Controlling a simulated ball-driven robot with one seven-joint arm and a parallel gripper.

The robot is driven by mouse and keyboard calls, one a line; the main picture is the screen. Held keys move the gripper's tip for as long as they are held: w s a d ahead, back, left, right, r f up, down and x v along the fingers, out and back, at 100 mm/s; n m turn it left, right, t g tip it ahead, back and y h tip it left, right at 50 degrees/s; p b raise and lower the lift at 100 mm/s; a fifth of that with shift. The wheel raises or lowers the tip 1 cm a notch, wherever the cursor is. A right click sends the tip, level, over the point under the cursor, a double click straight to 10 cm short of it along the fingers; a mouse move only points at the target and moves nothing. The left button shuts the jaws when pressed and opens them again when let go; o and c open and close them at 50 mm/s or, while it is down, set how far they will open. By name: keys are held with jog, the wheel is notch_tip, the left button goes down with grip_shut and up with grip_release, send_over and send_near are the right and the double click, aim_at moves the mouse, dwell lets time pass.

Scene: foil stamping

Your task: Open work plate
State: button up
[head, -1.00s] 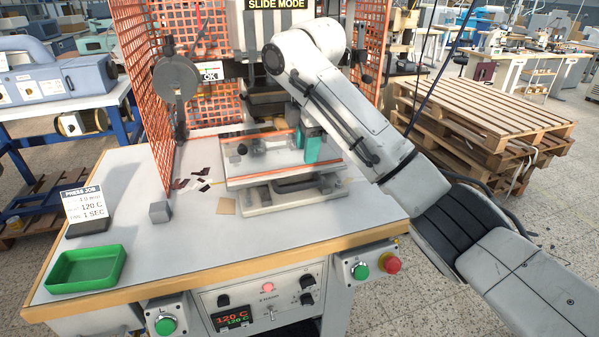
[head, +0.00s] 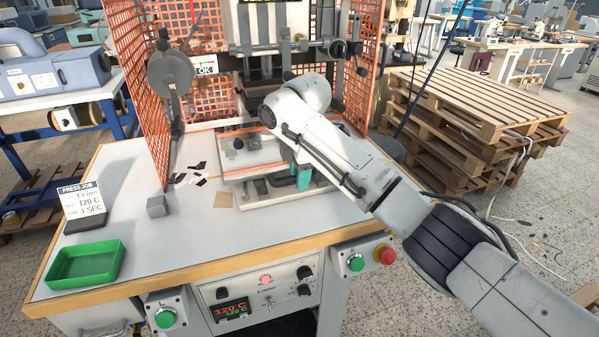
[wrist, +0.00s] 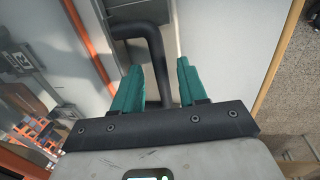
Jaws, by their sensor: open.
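The work plate (head: 238,172) is a pale plate with orange strips along its edges, on a grey base under the press head. It also shows in the wrist view (wrist: 207,35). My gripper (head: 304,176) is low at the plate's front right, with its teal fingers pointing down. In the wrist view, my gripper (wrist: 157,78) is open, with one finger on each side of a bent black handle (wrist: 152,42). Gaps show between the handle and both fingers. My arm hides the plate's right part in the head view.
Orange mesh guards (head: 141,90) stand at the left and right of the press. A grey block (head: 157,206), a job card (head: 85,203) and a green tray (head: 86,265) stand on the table's left. Buttons line the front panel.

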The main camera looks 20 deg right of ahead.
grip_shut()
dwell(0.6)
